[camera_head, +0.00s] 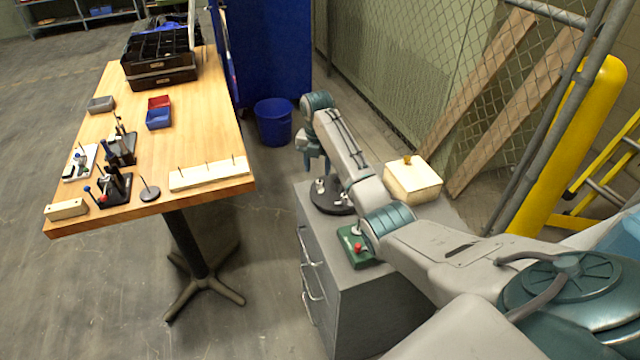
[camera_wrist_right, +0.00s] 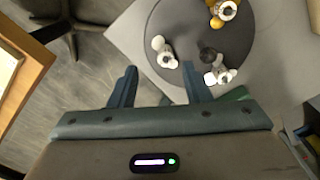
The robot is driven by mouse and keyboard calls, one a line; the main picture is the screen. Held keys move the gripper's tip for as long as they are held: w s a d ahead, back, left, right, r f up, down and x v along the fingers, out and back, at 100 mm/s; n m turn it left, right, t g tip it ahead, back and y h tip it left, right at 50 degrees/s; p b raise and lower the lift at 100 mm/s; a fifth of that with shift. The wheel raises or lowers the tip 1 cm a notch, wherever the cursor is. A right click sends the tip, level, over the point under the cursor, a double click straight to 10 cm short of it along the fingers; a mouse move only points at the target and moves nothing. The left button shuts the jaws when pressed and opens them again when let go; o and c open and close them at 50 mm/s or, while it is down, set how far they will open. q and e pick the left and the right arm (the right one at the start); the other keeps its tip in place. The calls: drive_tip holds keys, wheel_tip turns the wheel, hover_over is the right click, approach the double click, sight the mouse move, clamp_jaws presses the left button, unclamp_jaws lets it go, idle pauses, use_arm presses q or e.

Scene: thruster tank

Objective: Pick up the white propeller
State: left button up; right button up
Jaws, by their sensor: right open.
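A dark round tray (camera_head: 331,208) sits on the grey cabinet. In the right wrist view the tray (camera_wrist_right: 190,25) carries several small propellers. The white propeller (camera_wrist_right: 163,52) is near the tray's lower left edge, just beyond the gap between my fingertips. A small white part (camera_head: 320,184) shows on the tray in the head view; I cannot tell which propeller it is. My right gripper (camera_head: 309,165) points down over the tray's left side. Its two fingers are apart and nothing is between them in the wrist view (camera_wrist_right: 157,78). My left gripper is not in view.
A green box with a red knob (camera_head: 355,246) and a cream box (camera_head: 413,180) stand on the cabinet. A wooden table (camera_head: 190,130) is at left.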

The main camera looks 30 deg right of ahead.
sight(320, 180)
drive_tip(key=shift+d+f, duration=0.1)
drive_tip(key=shift+f, duration=0.3)
drive_tip(key=f, duration=0.1)
drive_tip(key=f+p, duration=0.1)
drive_tip(key=f, duration=0.1)
drive_tip(key=shift+s+f, duration=0.2)
drive_tip(key=shift+s, duration=0.2)
drive_tip(key=shift+f, duration=0.65)
drive_tip(key=shift+w+f, duration=0.1)
drive_tip(key=shift+c, duration=1.1)
clamp_jaws()
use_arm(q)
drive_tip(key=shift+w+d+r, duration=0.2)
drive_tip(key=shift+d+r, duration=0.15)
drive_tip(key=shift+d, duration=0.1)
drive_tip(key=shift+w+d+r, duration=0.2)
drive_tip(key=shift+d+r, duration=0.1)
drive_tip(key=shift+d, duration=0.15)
